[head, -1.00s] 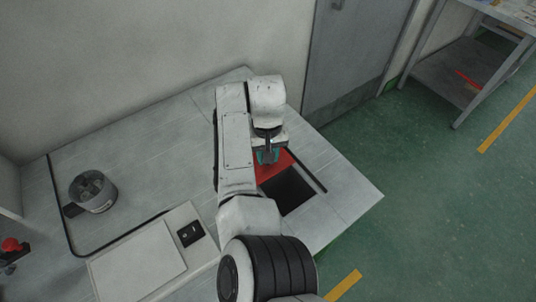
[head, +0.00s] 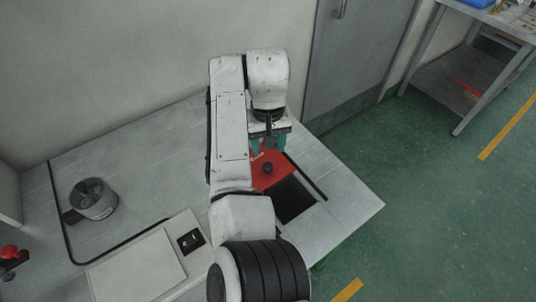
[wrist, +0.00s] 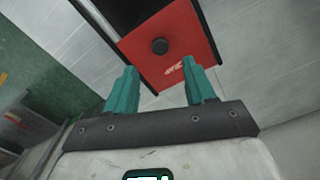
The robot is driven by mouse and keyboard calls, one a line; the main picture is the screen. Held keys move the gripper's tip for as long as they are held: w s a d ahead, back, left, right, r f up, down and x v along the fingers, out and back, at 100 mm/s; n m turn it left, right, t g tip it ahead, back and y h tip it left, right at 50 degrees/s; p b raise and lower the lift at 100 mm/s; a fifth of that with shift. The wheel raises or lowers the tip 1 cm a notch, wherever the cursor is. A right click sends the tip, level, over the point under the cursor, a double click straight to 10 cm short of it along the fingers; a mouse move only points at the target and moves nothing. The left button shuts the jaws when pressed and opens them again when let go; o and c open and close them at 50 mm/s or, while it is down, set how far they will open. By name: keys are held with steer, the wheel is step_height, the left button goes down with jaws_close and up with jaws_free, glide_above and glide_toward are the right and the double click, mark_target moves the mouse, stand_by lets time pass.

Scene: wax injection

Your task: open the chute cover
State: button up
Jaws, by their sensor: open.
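The red chute cover (head: 281,174) with a round black knob (head: 267,168) lies in the worktop. In front of it is a dark open chute hole (head: 295,201). The cover also shows in the wrist view (wrist: 195,45), with its knob (wrist: 160,46) beyond the fingertips and a pale mark near its edge. My gripper (head: 268,143) is open and empty. Its two teal fingers stand apart in the wrist view (wrist: 161,70). It is behind the knob, near the far edge of the cover, and apart from the knob.
A metal pot (head: 94,199) with a dark handle stands on the left of the worktop (head: 345,203). A pale panel with a black switch (head: 190,240) is at the front. A red button (head: 10,251) is at far left. A wall and grey door (head: 355,60) stand behind.

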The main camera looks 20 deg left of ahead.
steer(key=shift+r, duration=1.5)
